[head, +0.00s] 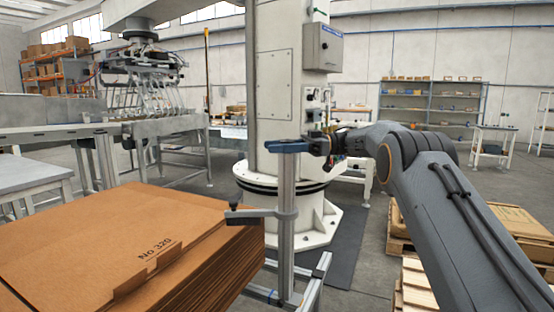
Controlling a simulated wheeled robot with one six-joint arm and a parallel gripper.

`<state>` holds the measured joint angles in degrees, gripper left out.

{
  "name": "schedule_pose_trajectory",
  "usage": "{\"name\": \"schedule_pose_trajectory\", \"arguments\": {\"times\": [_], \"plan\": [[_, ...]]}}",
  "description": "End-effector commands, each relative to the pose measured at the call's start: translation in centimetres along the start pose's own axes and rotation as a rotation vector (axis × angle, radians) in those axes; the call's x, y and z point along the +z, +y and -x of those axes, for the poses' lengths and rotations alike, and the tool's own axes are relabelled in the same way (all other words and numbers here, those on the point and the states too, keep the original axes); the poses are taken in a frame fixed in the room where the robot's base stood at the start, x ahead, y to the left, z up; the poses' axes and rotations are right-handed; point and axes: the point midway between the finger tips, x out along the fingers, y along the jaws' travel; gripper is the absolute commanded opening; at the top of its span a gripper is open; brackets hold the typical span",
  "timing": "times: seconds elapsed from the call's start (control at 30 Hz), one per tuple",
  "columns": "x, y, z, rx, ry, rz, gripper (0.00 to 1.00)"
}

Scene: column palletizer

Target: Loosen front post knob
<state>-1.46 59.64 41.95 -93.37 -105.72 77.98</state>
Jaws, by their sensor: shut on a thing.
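The front post (287,190) is an upright grey metal profile in the middle of the head view, beside the cardboard stack. A blue piece (287,146) sits across its top. A grey bracket (272,215) with a dark end at its left is fixed lower on the post. My gripper (323,146) is at the right end of the blue piece, shut on the post knob. The knob itself is small and mostly hidden by my gripper, so its turn cannot be seen.
A stack of flat brown cardboard (95,240) fills the lower left. The white palletizer column (275,90) stands close behind the post. Wooden pallets (420,285) lie at the lower right, under my arm. A conveyor (60,130) runs at the left; shelving (432,110) stands far behind.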

Motion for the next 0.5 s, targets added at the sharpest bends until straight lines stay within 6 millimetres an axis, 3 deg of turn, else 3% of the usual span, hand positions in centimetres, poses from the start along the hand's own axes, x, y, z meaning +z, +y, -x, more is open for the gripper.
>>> {"name": "schedule_pose_trajectory", "arguments": {"times": [0.5], "plan": [[0.10, -0.29, -0.01, -0.124, 0.001, 0.004, 0.18]]}}
